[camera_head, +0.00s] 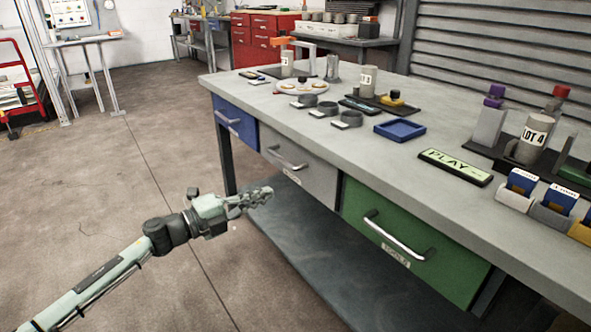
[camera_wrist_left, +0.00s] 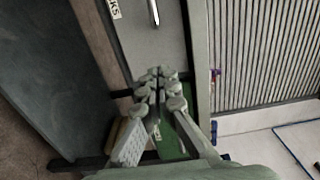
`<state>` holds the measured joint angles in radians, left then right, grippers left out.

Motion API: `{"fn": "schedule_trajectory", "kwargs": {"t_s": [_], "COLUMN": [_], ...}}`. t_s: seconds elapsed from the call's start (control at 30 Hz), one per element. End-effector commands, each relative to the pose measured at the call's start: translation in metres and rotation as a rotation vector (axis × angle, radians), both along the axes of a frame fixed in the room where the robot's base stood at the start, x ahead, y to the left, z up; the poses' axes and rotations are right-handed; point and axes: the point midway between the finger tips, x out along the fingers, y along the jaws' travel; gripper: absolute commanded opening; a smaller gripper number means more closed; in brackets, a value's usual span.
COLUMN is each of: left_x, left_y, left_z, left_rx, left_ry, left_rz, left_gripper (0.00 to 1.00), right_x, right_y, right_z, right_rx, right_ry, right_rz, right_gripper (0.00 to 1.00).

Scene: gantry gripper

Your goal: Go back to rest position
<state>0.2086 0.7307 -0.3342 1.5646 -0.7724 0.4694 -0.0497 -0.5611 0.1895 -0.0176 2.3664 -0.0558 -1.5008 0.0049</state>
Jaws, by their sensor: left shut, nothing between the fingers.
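My left gripper (camera_head: 258,197) is shut and empty. In the head view its arm comes in from the lower left and reaches toward the workbench. The gripper is over the floor in front of the bench, below the level of the benchtop. In the left wrist view its fingertips (camera_wrist_left: 157,86) are together with nothing between them. My right gripper is in neither view.
The workbench (camera_head: 330,148) has blue (camera_head: 236,121), grey (camera_head: 297,160) and green (camera_head: 405,235) drawers, all closed, with handles jutting out. A dark lower shelf (camera_head: 330,270) is under them. Cylinders, rings and a blue tray (camera_head: 399,129) stand on top. The floor at left is clear.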

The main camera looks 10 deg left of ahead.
Motion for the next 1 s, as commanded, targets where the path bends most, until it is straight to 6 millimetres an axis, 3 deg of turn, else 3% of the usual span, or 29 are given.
{"fn": "schedule_trajectory", "kwargs": {"t_s": [0.17,0.23,0.37,0.53,0.7,0.8,0.9,1.0], "left_x": [0.001,-0.001,-0.023,-0.106,-0.210,-0.265,-0.304,-0.326], "left_y": [0.002,0.010,0.042,0.075,0.073,0.064,0.055,0.049], "left_z": [-0.004,-0.014,-0.063,-0.157,-0.226,-0.248,-0.259,-0.264], "left_rx": [-0.097,-0.201,-0.447,-0.667,-0.758,-0.777,-0.781,-0.778], "left_ry": [0.041,0.101,0.318,0.688,1.034,1.200,1.319,1.388], "left_rz": [0.101,0.223,0.560,0.985,1.285,1.406,1.486,1.529], "left_gripper": [0.00,0.00,0.00,0.00,0.00,0.00,0.00,0.00], "right_x": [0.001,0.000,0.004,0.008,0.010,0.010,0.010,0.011], "right_y": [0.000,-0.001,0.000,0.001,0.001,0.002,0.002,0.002], "right_z": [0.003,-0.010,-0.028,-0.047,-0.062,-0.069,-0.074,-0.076], "right_rx": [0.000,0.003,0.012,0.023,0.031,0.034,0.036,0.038], "right_ry": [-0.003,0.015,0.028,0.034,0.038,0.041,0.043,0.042], "right_rz": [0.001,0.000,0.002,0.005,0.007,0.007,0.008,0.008], "right_gripper": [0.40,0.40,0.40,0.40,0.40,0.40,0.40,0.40]}}
